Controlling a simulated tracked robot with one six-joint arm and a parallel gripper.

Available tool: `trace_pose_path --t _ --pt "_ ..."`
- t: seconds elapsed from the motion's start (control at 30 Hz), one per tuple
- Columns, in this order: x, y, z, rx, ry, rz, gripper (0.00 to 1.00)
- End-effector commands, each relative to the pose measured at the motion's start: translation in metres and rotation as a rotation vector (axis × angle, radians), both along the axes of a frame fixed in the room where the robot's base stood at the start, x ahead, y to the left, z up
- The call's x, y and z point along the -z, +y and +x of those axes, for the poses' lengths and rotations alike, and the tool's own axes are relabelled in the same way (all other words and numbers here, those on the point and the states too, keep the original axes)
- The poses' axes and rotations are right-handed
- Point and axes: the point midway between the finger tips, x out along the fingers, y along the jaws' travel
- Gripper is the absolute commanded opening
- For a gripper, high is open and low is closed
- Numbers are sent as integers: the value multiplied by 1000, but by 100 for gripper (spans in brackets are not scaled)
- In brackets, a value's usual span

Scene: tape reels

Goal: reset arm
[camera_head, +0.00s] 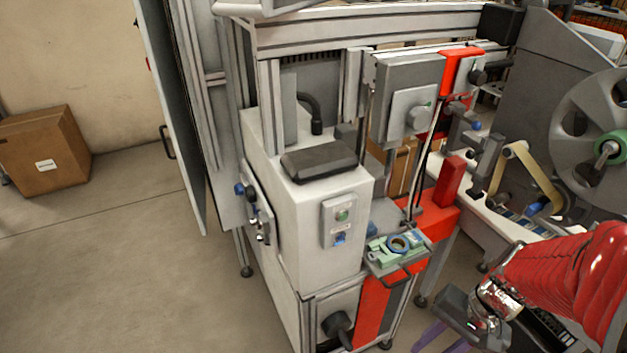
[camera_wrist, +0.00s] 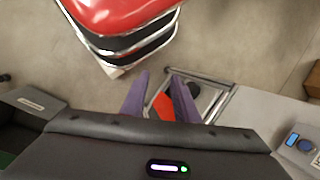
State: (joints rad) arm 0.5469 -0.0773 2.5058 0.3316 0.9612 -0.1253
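My gripper (camera_head: 441,342) is at the lower right of the head view, at the end of my red-sleeved arm, and partly cut off by the frame edge. In the wrist view its two purple fingers (camera_wrist: 160,82) stand apart with nothing between them. The gripper hangs in front of the machine, clear of its right side. A green fixture (camera_head: 398,246) with a dark blue ring sits on a small shelf to the upper left of my gripper.
The white machine cabinet (camera_head: 325,215) with its metal frame fills the middle. A large grey reel (camera_head: 590,115) with tape is at the right. A cardboard box (camera_head: 42,150) stands on the floor at the far left. The floor (camera_head: 110,270) at the left is clear.

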Motion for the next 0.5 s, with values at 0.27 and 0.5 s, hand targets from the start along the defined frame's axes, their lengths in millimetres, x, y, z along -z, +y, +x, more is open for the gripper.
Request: trace_pose_path --t 0.27,0.5 --pt "-42 -4 14 -139 -121 -204 28" --pt "-84 1 26 -264 -256 -348 28"
